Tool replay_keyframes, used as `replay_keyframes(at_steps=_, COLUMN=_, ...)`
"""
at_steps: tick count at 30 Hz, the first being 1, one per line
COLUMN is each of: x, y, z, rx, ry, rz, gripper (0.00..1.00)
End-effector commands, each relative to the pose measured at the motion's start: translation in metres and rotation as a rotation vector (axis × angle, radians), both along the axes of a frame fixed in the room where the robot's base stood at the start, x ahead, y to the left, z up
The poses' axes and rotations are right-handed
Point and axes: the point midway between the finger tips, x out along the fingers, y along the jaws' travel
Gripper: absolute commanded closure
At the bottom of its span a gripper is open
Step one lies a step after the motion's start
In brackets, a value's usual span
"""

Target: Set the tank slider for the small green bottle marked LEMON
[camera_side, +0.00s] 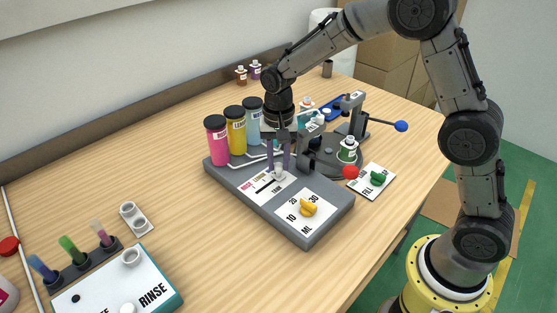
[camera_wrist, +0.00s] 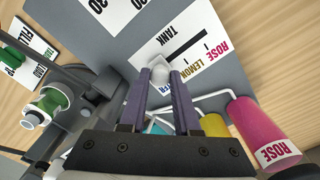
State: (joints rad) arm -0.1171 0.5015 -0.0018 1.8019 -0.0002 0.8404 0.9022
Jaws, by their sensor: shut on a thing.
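The white tank slider knob (camera_wrist: 159,68) is between my gripper's (camera_wrist: 158,84) purple fingertips, which are shut on it. It is at the end of the black slot by the partly hidden third label, beyond LEMON (camera_wrist: 196,71) and away from ROSE. In the side view my gripper (camera_side: 279,167) is down at the white TANK plate (camera_side: 263,190). A small green bottle (camera_side: 347,151) with a white label stands on the dark round platform to the right; it also shows in the wrist view (camera_wrist: 45,106). Its lettering is too small to read.
Pink ROSE (camera_side: 217,142), yellow LEMON (camera_side: 236,131) and light blue (camera_side: 254,118) tanks stand behind the TANK plate. A yellow ML dial (camera_side: 308,207) and a green FILL knob (camera_side: 378,178) are nearby. A lever with a blue ball (camera_side: 401,126) stands at the right.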

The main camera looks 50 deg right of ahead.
Motion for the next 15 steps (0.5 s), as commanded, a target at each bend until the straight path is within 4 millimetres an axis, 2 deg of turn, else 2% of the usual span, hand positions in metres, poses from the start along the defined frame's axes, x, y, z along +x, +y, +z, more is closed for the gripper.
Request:
replay_keyframes(at_steps=5, x=0.001, y=0.006, z=0.001, rx=0.001, ry=-0.004, rz=0.001, gripper=1.0)
replay_keyframes(at_steps=11, x=0.001, y=0.034, z=0.002, rx=0.001, ry=-0.004, rz=0.003, gripper=1.0)
replay_keyframes(at_steps=15, x=0.001, y=0.034, z=0.002, rx=0.001, ry=-0.004, rz=-0.001, gripper=1.0)
